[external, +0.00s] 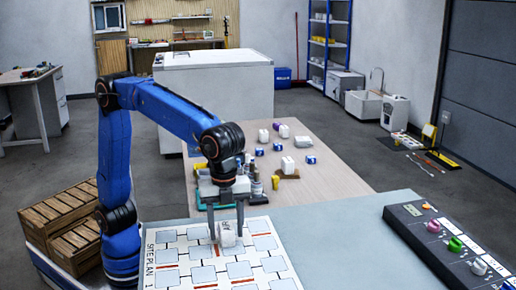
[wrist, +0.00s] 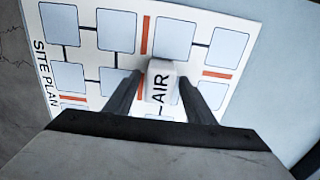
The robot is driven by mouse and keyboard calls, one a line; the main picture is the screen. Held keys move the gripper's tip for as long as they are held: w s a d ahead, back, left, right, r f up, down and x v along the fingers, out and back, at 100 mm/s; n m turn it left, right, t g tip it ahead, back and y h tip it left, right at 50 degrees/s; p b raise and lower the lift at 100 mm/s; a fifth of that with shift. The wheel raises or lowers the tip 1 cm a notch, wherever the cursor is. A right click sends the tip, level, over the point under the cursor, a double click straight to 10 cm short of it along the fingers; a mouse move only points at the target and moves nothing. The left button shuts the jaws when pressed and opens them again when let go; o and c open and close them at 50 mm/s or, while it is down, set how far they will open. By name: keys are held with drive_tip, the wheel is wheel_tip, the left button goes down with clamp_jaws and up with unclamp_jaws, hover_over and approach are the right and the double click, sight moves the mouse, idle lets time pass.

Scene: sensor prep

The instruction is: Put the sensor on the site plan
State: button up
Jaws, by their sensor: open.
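The sensor, a small white block marked "AIR" (external: 228,239), stands on the site plan (external: 165,240), near its far edge in the external view. In the wrist view the sensor (wrist: 160,82) lies between my two fingers, beside a red bar and over a linking line between the printed boxes. The site plan (wrist: 75,75) is a white sheet with pale blue boxes. My gripper (external: 226,232) is open, pointing down, with one finger on each side of the sensor. I cannot tell whether either finger touches it. The fingers and palm hide part of the plan.
A dark panel with coloured knobs (external: 455,243) stands to the right on the grey-blue table. Beyond it a wooden table (external: 325,185) holds several small white, blue and purple blocks and bottles. Wooden crates (external: 68,225) stand at left. The table between plan and panel is clear.

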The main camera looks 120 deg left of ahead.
sight(226, 226)
wheel_tip(226, 226, up, 12)
drive_tip(key=s+a+n+t, duration=0.1)
drive_tip(key=s+a+n, duration=0.15)
drive_tip(key=s, duration=0.75)
drive_tip(key=s+a+f+n+t, duration=0.1)
drive_tip(key=s+a+f+n, duration=0.1)
drive_tip(key=s+f, duration=0.4)
drive_tip(key=s+a+f+n+t, duration=0.1)
drive_tip(key=s+f, duration=0.6)
drive_tip(key=s, duration=0.9)
drive_tip(key=s+a+f+n+t, duration=0.1)
drive_tip(key=s+a+f+n, duration=0.2)
drive_tip(key=s+f, duration=0.3)
drive_tip(key=s, duration=0.5)
drive_tip(key=shift+f+t, duration=0.3)
drive_tip(key=shift+t, duration=0.1)
